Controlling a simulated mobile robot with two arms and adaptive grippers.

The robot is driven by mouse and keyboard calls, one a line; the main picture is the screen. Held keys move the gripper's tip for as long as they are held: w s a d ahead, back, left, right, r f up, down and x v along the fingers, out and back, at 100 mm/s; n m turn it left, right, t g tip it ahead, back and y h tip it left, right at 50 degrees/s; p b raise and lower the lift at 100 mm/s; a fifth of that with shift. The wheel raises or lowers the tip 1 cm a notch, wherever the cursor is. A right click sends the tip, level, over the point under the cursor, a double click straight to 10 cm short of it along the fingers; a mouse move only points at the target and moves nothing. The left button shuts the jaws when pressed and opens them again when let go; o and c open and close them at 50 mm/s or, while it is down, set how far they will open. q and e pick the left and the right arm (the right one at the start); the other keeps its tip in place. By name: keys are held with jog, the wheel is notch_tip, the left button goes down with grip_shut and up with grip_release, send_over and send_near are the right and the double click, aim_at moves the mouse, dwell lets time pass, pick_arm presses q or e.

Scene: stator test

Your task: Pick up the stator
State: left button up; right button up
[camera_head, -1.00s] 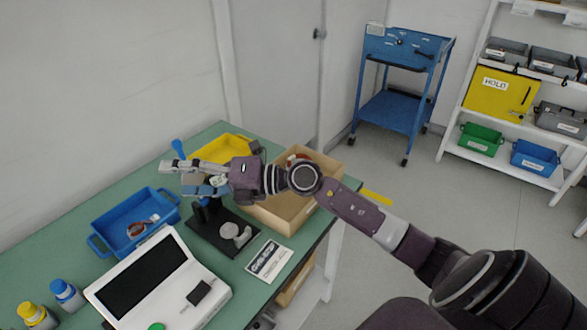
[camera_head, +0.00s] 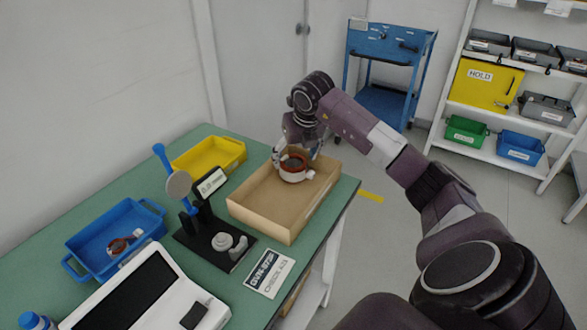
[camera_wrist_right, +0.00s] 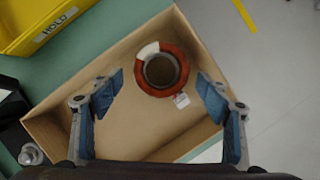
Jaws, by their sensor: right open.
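A stator (camera_head: 293,174), a round ring with a reddish-brown winding and a pale part, is in the open cardboard box (camera_head: 263,217) on the green table. It also shows in the right wrist view (camera_wrist_right: 181,84), with a small white tag at its edge. My right gripper (camera_head: 296,160) is over the box, pointing down, open and empty. In the right wrist view its two blue-padded fingertips (camera_wrist_right: 160,84) are apart, left and right of the stator, with gaps on both sides. A second, similar ring part (camera_head: 120,245) lies in the blue tray (camera_head: 80,236). My left gripper is out of view.
The box walls surround the stator. A black test stand (camera_head: 215,252) with a blue lever stands beside the box. A yellow bin (camera_head: 228,158) is behind it. A white device (camera_head: 150,295) and a printed card (camera_head: 269,274) are in front.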

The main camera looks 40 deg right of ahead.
aim_at(293, 165)
jog(key=p+x, duration=0.1)
jog(key=x, duration=0.4)
jog(key=shift+d+f, duration=0.1)
jog(key=shift+f, duration=0.15)
jog(key=shift+c, duration=0.3)
jog(key=c, duration=1.8)
jog(key=shift+w+d+r, duration=0.1)
jog(key=shift+w+r, duration=0.05)
